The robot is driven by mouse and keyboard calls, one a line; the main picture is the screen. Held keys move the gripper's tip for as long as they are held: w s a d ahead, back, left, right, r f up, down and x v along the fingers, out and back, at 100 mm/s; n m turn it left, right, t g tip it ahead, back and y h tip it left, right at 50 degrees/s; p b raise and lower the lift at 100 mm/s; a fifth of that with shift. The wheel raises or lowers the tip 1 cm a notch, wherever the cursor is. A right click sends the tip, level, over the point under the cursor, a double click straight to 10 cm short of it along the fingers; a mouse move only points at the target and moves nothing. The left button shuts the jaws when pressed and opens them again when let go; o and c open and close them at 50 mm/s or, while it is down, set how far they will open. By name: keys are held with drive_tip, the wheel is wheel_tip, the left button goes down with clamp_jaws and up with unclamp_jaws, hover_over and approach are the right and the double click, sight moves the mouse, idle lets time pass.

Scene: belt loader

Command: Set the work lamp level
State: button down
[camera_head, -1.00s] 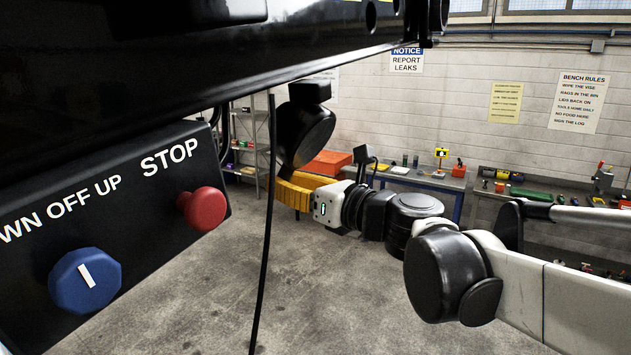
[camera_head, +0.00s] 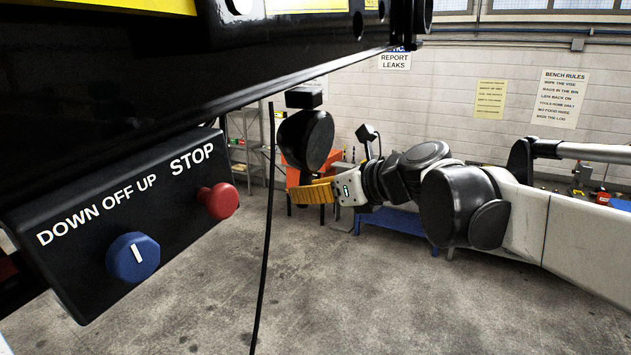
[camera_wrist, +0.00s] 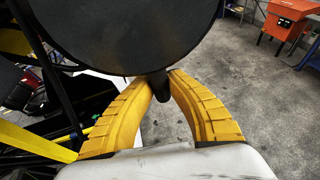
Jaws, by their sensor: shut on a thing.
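The work lamp (camera_head: 306,142) is a round black housing hanging from a black bracket under the loader's dark beam. Its rounded side shows in the head view, so its exact tilt is hard to judge. In the wrist view the lamp (camera_wrist: 125,32) fills the top as a large dark disc, with a short black handle (camera_wrist: 161,88) below it. My gripper (camera_head: 297,191) reaches in from the right, just under the lamp. Its yellow fingers (camera_wrist: 162,80) are closed around the handle. The fingertips partly hide the handle.
A black control box (camera_head: 120,215) with a red stop button (camera_head: 218,201) and a blue knob (camera_head: 133,258) is at the left. A black cable (camera_head: 266,240) hangs near the lamp. A blue-legged bench (camera_head: 398,228) stands behind my arm. The concrete floor is open.

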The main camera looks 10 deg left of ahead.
drive_tip(key=shift+s+d+g+h+p, duration=0.25)
drive_tip(key=shift+d+h, duration=0.15)
drive_tip(key=shift+d, duration=0.15)
drive_tip(key=shift+s+d+g+h+p, duration=0.2)
drive_tip(key=shift+d+h, duration=0.2)
drive_tip(key=shift+d, duration=0.15)
drive_tip(key=shift+f, duration=0.1)
drive_tip(key=c, duration=1.3)
unclamp_jaws()
drive_tip(key=shift+o, duration=0.2)
drive_tip(key=v, duration=1.2)
